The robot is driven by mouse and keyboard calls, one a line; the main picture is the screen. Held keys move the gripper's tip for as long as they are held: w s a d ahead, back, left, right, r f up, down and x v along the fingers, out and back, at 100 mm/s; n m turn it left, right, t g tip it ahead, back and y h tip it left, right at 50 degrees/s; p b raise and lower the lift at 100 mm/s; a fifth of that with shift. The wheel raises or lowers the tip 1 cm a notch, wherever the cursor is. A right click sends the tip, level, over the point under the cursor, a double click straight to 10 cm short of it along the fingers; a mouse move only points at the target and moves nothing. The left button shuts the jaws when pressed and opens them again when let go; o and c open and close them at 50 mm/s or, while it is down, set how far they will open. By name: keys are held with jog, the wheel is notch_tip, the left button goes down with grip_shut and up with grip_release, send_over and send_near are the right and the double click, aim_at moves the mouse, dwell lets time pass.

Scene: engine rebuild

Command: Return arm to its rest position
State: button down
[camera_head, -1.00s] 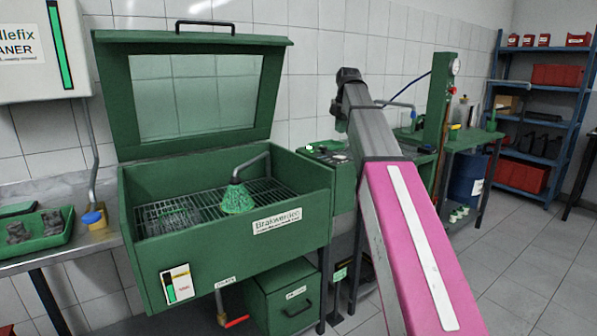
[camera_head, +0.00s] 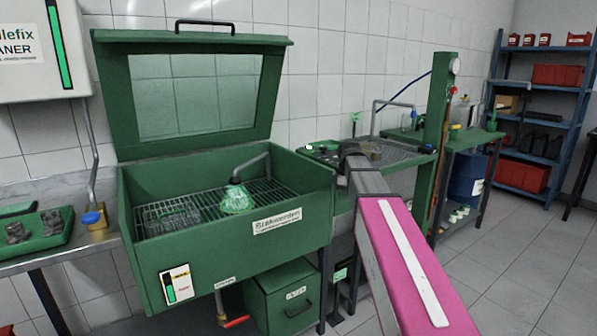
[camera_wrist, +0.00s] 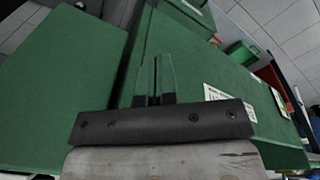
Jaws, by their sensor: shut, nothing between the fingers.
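My gripper (camera_wrist: 154,78) shows in the wrist view with its two green-grey fingers shut together and nothing between them. Flat green panels, which look like the green washer cabinet (camera_wrist: 60,90), fill the view beyond the fingers. In the head view my arm, grey and pink, reaches from the lower right toward the bench behind the washer's right side. The gripper itself is hidden there behind the arm.
The green parts washer (camera_head: 230,240) stands open at left, with a wire basket (camera_head: 172,215) and a green brush-like nozzle (camera_head: 236,199) inside. A green tray (camera_head: 40,232) lies at far left. A blue shelf (camera_head: 540,120) stands at back right. Floor at right is clear.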

jog(key=s+d+f+m, duration=0.1)
jog(key=s+f+m, duration=0.6)
jog(key=s+f, duration=0.3)
jog(key=s+d+f+m+g, duration=0.1)
jog(key=s+f+m, duration=0.7)
jog(key=f, duration=0.9)
jog(key=s, duration=0.3)
jog(key=shift+s+f+h, duration=0.2)
jog(key=shift+s+h, duration=0.1)
